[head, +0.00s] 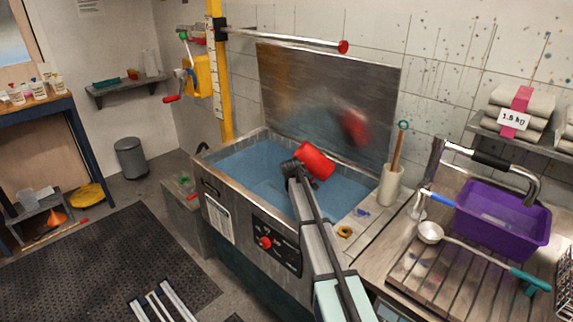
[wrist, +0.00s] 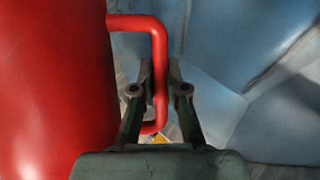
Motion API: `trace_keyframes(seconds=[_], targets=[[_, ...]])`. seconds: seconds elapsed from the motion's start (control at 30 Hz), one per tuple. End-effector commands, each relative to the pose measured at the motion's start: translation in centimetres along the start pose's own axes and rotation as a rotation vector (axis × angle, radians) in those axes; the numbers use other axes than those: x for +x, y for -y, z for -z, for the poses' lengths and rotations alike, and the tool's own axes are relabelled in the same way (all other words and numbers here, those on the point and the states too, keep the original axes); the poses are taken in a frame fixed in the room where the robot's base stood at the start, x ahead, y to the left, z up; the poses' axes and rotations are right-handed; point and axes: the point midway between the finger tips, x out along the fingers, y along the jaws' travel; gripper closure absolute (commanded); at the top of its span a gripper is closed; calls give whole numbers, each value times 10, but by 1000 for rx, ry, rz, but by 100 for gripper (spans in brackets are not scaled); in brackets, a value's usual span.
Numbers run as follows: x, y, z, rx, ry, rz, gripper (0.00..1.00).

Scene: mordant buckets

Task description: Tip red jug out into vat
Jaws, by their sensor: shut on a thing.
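The red jug (head: 315,161) is held over the vat, tilted well over onto its side in the head view. In the wrist view the jug (wrist: 52,90) fills the left side, with its handle (wrist: 158,45) between the fingers. My gripper (head: 294,167) is shut on that handle; it also shows in the wrist view (wrist: 160,75). The vat (head: 233,165) is a steel tank with a blue interior, and its raised lid (head: 300,85) stands behind. The jug's mouth and any contents or stream are not visible.
A white holder (head: 391,186) with a wooden-handled tool stands right of the vat. A purple tub (head: 500,222) and a ladle (head: 430,232) are on the slatted drainboard farther right. A rail (head: 285,38) with a red end juts out above the lid.

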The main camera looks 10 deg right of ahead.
Motion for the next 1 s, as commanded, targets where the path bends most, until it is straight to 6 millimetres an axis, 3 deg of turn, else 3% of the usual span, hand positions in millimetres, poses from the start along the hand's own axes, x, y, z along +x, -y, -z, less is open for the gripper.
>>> trace_keyframes(seconds=[1.0], targets=[[-6,-8,-5,-96,89,-45,100]])
